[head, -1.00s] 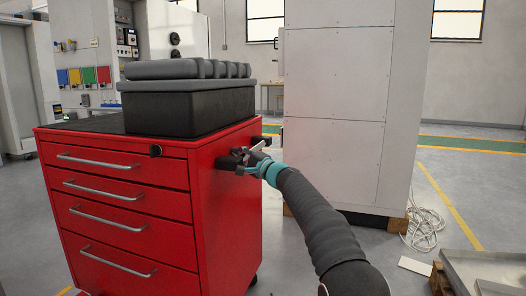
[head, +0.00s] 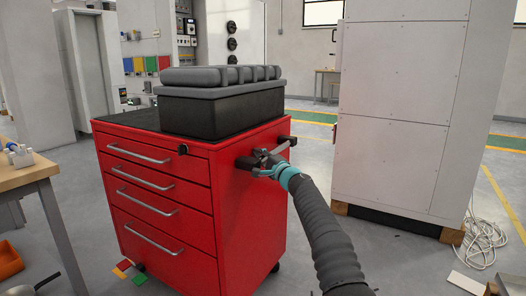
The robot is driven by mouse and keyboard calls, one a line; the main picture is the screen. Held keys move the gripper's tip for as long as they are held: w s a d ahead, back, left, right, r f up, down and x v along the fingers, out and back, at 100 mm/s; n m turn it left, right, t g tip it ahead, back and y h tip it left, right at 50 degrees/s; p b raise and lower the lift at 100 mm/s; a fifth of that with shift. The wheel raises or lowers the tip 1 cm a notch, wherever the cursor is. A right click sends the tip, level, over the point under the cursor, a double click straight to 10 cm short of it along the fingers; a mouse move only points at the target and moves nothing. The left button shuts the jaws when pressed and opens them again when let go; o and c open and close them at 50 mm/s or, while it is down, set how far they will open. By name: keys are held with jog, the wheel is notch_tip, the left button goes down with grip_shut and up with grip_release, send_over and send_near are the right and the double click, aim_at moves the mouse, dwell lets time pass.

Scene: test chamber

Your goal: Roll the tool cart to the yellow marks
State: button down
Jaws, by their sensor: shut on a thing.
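The red tool cart (head: 251,213) stands upright on its casters in front of me, a little left of the middle. Its drawers face the front left. A black case with a grey padded top (head: 216,112) sits on it. My gripper (head: 265,163) is shut on the cart's side handle (head: 284,147), on the cart's right side. Yellow floor lines (head: 505,200) show at the right, by the white cabinet.
A tall white cabinet (head: 390,120) on wooden blocks stands close to the right. White cable (head: 483,243) lies coiled on the floor beside it. A wooden workbench (head: 28,172) stands at the left, with an orange bin (head: 9,260) below. Floor is open behind the cart, toward the green strip.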

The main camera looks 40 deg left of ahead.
jog(key=shift+a+f, duration=0.25)
jog(key=shift+f, duration=0.45)
jog(key=c, duration=0.9)
grip_release()
jog(key=shift+a, duration=0.1)
jog(key=shift+c, duration=0.2)
jog(key=shift+w+r, duration=0.1)
jog(key=shift+r, duration=0.05)
jog(key=shift+d+r, duration=0.15)
jog(key=shift+d, duration=0.2)
jog(key=v, duration=1.1)
jog(key=shift+d+f, duration=0.2)
jog(key=shift+d, duration=0.05)
grip_shut()
jog(key=shift+s, duration=0.3)
